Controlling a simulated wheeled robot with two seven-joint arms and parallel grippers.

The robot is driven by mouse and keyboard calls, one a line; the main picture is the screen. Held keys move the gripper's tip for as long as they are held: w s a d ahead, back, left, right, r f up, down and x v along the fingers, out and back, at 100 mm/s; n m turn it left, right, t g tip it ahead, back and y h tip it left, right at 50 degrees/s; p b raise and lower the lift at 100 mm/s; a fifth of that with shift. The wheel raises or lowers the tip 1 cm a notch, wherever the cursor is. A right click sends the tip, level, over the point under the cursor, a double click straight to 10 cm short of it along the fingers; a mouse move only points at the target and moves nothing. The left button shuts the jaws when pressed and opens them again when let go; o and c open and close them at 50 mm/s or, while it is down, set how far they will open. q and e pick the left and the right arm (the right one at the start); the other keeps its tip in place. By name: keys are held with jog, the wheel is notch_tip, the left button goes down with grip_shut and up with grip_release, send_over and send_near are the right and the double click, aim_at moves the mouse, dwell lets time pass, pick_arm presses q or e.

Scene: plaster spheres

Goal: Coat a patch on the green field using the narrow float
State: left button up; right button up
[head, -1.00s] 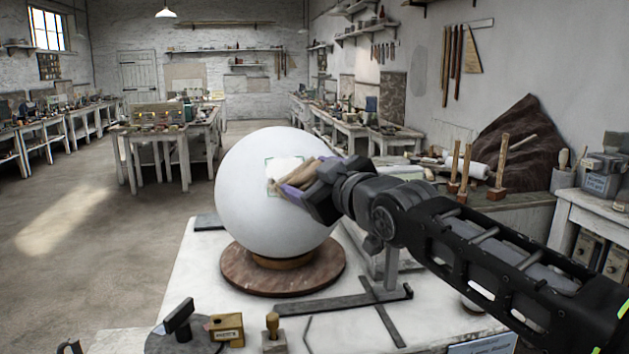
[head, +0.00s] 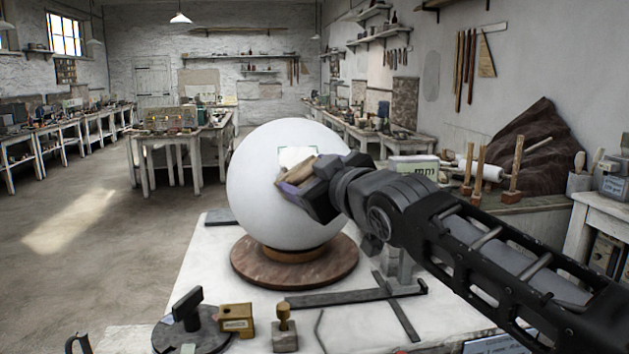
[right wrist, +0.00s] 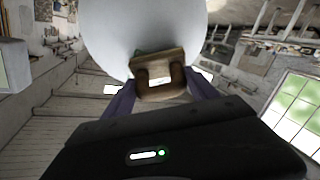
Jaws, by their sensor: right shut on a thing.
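A large white plaster sphere (head: 262,205) stands on a round brown base (head: 300,277) on the white table. Thin green marks outline a field (head: 297,152) on its upper front, with a brighter white area inside. My right gripper (head: 304,188) is shut on a wooden float (head: 296,172) at the field's lower edge. The float and gripper hide the lower part of the field. In the right wrist view, the float (right wrist: 158,66) lies between purple fingers, its far edge against or very near the sphere (right wrist: 150,22); I cannot tell if it touches.
Near the table's front stand a dark-handled tool (head: 187,308) on a round plate, a yellowish box (head: 237,318) and a small knobbed block (head: 284,332). A flat dark metal bar (head: 335,298) lies right of them. Wooden posts (head: 480,165) stand on the right bench.

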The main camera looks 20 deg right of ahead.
jog(key=shift+r, duration=0.1)
jog(key=shift+d+r+p, duration=0.1)
jog(key=shift+r+p, duration=0.05)
jog(key=shift+p, duration=0.2)
jog(key=shift+w+d+r+p, duration=0.1)
jog(key=shift+d+r+p, duration=0.2)
jog(key=shift+d+p, duration=0.25)
jog(key=shift+d, duration=0.3)
jog(key=shift+d+r+p, duration=0.4)
jog(key=shift+p, duration=0.25)
jog(key=shift+w+d+r+p, duration=0.15)
jog(key=shift+d+p, duration=0.15)
jog(key=shift+d, duration=0.3)
